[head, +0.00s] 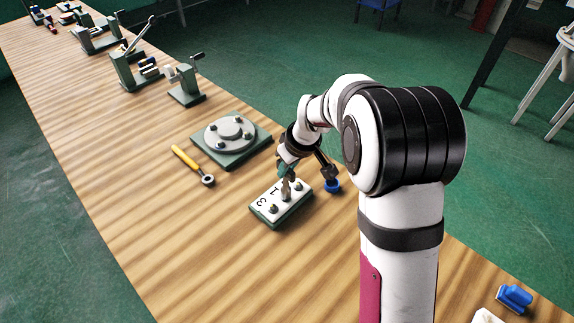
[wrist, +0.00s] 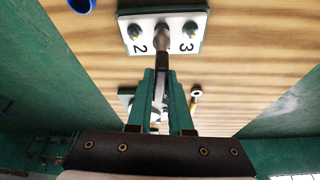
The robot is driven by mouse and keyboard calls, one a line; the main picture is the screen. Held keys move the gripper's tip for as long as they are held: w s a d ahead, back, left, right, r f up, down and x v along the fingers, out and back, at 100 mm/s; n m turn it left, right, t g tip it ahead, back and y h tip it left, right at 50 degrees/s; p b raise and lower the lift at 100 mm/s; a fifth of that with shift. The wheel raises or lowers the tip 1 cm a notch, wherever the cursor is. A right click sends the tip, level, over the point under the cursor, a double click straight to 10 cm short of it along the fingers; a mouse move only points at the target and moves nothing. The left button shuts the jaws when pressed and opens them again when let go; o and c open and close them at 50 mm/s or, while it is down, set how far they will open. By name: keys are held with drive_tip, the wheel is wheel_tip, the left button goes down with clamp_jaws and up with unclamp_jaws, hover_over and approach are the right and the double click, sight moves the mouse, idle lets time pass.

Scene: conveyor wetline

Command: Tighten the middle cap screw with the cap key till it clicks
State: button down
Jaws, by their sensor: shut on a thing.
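The screw plate (head: 266,216) is a white-topped block on a dark green base, marked with numbers. It also shows at the top of the wrist view (wrist: 200,16). The outer screws stand at its ends, one near (head: 273,208) and one far (head: 304,185). My gripper (head: 285,172) is over the plate, its green fingers shut on the cap key (wrist: 162,62). The grey key reaches the middle screw's place between the outer screws. Its tip hides that screw, so I cannot tell how fully it is seated.
A yellow-handled wrench (head: 188,160) lies left of the plate. A round flange on a green base (head: 231,137) stands behind it. A blue ring-shaped thing (head: 333,186) is close right of the plate. Green fixtures (head: 186,85) line the far bench.

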drive_tip(key=shift+f, duration=0.6)
drive_tip(key=shift+m, duration=0.3)
idle(1.4)
drive_tip(key=m+h, duration=0.1)
drive_tip(key=m, duration=0.2)
drive_tip(key=m+h, duration=0.1)
drive_tip(key=m, duration=0.2)
drive_tip(key=shift+a+t, duration=0.15)
drive_tip(key=shift+t, duration=0.25)
drive_tip(key=m+h, duration=0.1)
drive_tip(key=m, duration=0.2)
drive_tip(key=shift+m, duration=0.4)
drive_tip(key=shift+h, duration=0.3)
drive_tip(key=shift+m+h, duration=0.3)
drive_tip(key=shift+m, duration=0.9)
drive_tip(key=shift+n+y, duration=0.4)
drive_tip(key=shift+n, duration=0.8)
drive_tip(key=shift+r, duration=1.25)
drive_tip(key=shift+r, duration=2.55)
